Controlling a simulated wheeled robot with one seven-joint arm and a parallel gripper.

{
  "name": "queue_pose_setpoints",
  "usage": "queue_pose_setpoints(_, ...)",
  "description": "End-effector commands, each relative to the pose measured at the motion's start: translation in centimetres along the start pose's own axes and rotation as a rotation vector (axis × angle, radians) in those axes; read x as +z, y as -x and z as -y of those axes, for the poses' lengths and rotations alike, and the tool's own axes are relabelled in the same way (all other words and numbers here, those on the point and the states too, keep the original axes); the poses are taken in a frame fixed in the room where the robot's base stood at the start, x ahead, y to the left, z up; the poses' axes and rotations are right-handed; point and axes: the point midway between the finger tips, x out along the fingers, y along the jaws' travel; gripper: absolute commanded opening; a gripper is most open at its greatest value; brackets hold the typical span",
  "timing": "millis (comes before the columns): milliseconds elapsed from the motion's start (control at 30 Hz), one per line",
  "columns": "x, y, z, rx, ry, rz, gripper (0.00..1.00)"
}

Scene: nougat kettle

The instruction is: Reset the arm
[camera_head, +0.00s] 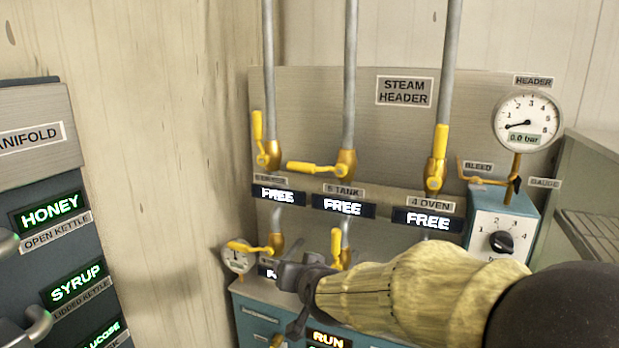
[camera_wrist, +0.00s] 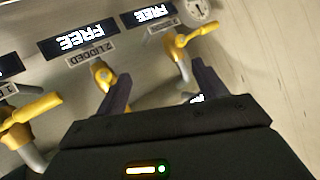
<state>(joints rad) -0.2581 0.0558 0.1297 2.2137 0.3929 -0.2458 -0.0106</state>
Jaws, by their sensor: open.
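My gripper (camera_head: 290,282) reaches in from the lower right in the head view, in front of the lower part of the steam header panel (camera_head: 390,150). In the wrist view my gripper (camera_wrist: 158,88) shows two dark fingers spread apart with nothing held between them. A yellow-handled valve (camera_wrist: 104,75) shows beyond the left finger, and another yellow-handled valve (camera_wrist: 185,45) shows beyond the right finger. I cannot tell whether a finger touches either valve. In the head view my arm hides part of the lower valve row.
Upper valves with yellow handles (camera_head: 312,167) line the panel under vertical pipes. A gauge (camera_head: 527,122) reading 0.0 bar and a blue box with a black knob (camera_head: 501,241) stand at the right. A manifold panel (camera_head: 40,105) with lit HONEY and SYRUP signs is at the left.

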Motion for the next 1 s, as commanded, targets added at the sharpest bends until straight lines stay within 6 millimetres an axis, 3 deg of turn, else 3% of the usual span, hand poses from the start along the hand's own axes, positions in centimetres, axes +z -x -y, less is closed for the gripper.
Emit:
queue_pose_setpoints(33, 1.8, 0.6, -2.6, 0.043, 0.019, 0.080, 0.71)
queue_pose_setpoints(200, 8.6, 3.8, -9.8, 0.161, 0.067, 0.360, 0.71)
queue_pose_setpoints(400, 15.9, 10.0, -16.2, 0.275, 0.082, 0.675, 0.71)
queue_pose_setpoints(500, 18.1, 12.4, -17.8, 0.308, 0.080, 0.777, 0.71)
queue_pose_setpoints(600, 19.0, 13.4, -18.3, 0.321, 0.079, 0.821, 0.71)
queue_pose_setpoints(1000, 19.0, 13.4, -18.4, 0.323, 0.078, 0.822, 0.71)
